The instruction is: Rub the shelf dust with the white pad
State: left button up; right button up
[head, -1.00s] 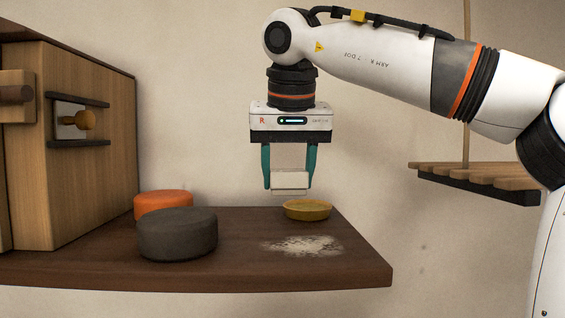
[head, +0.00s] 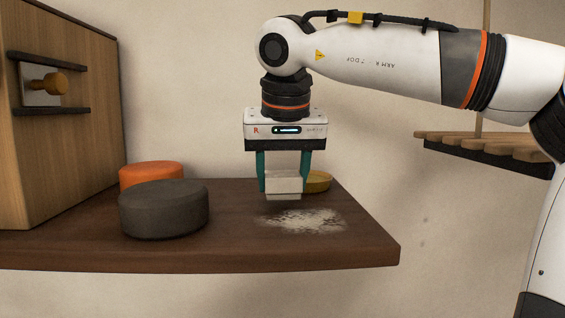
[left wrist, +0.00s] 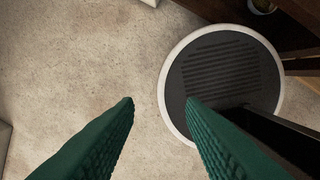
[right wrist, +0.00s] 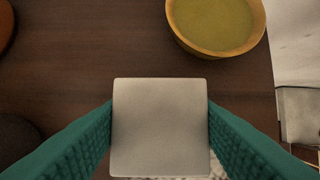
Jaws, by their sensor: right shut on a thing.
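The white pad (head: 283,186) is a pale block held between the green fingers of my right gripper (head: 284,178). My right gripper is shut on it, and the pad also fills the middle of the right wrist view (right wrist: 160,125). The pad hangs low over the dark wooden shelf (head: 225,244), just behind the dust. The shelf dust (head: 304,220) is a pale speckled patch near the shelf's right end. A bit of dust shows below the pad in the right wrist view. My left gripper (left wrist: 160,105) is open and empty above the floor in the left wrist view.
A yellow bowl (head: 319,181) stands just behind and right of the pad. A dark grey round block (head: 163,210) and an orange one (head: 151,174) stand on the left. A wooden cabinet (head: 75,130) is at far left, and a slatted rack (head: 490,145) hangs at right.

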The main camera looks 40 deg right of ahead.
jog(key=shift+s+a, duration=0.15)
jog(key=shift+s+a+r, duration=0.1)
jog(key=shift+s+a, duration=0.05)
pick_arm(q)
jog(key=shift+s+a, duration=0.25)
jog(key=shift+s, duration=0.45)
jog(key=shift+f, duration=0.15)
pick_arm(e)
jog(key=shift+f, duration=0.25)
pick_arm(q)
jog(key=shift+w+f+b, duration=0.2)
jog(key=shift+b, duration=0.1)
pick_arm(e)
jog(key=shift+f, duration=0.35)
pick_arm(q)
jog(key=shift+f, duration=0.2)
pick_arm(e)
jog(key=shift+f, duration=0.4)
